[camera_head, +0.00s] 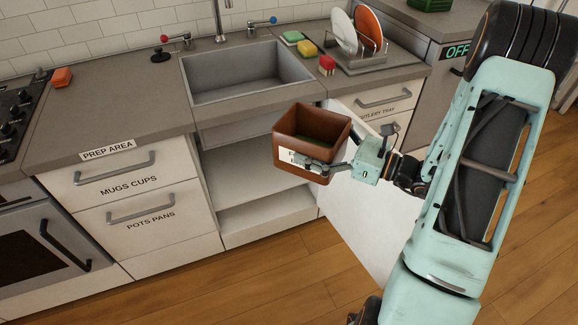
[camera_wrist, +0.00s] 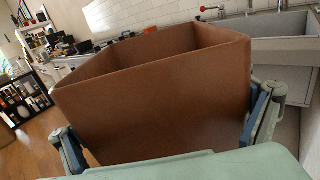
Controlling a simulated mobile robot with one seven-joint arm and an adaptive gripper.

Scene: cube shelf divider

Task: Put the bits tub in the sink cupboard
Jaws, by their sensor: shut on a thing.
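The bits tub (camera_head: 316,128) is a brown, open-topped square box with a white label on its front, partly hidden by a finger. My gripper (camera_head: 318,168) is shut on the tub and holds it upright in the air, in front of the sink cupboard. In the wrist view the tub (camera_wrist: 160,100) fills the middle, with a finger on each side. The sink cupboard (camera_head: 255,182) is open below the sink and shows a shelf with a lower level beneath it. Its white door (camera_head: 368,215) stands swung open to the right, behind my gripper and arm.
The sink (camera_head: 245,75) is above the cupboard. Drawers marked mugs cups (camera_head: 115,172) and pots pans (camera_head: 140,212) are on the left; a cutlery tray drawer (camera_head: 385,98) is on the right. Sponges and a dish rack (camera_head: 350,55) are on the counter. The wooden floor (camera_head: 250,285) in front is clear.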

